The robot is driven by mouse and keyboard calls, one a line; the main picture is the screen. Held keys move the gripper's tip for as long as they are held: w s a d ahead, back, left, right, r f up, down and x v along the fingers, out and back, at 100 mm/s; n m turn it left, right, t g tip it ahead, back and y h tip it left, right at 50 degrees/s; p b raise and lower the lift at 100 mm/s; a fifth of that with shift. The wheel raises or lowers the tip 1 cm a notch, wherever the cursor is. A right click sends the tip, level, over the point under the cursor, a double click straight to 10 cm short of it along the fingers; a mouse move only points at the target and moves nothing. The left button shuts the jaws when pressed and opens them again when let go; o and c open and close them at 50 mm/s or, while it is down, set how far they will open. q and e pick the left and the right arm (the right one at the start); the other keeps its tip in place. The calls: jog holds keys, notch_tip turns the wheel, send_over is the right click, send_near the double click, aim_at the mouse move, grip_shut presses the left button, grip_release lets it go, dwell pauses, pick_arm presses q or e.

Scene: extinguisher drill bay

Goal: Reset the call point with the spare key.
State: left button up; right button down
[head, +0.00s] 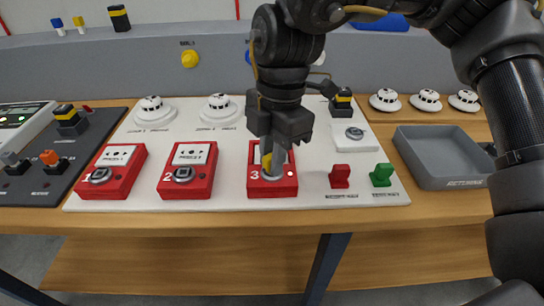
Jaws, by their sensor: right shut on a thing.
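Three red call points stand in a row on the white board: call point 1 (119,168), call point 2 (189,164) and call point 3 (257,189). My right gripper (276,157) points down over call point 3. It is shut on a small yellow piece (266,163), which looks like the spare key's handle. The key's lower end is at the grey round lock (272,174) of call point 3; I cannot tell how deep it sits. A small white light shows at this call point's right. The gripper hides much of its front. My left gripper is out of view.
A red switch (340,176) and a green switch (381,175) stand right of call point 3. A grey tray (443,168) is further right. White detectors (154,108) line the back. A dark panel (38,169) with switches is at left.

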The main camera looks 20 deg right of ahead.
jog(key=shift+m, duration=0.3)
jog(key=shift+m+b, duration=0.65)
jog(key=shift+m, duration=0.35)
jog(key=shift+r, duration=0.1)
jog(key=shift+n+p, duration=1)
jog(key=shift+p, duration=0.05)
jog(key=shift+n+p, duration=0.9)
jog(key=shift+n, duration=0.1)
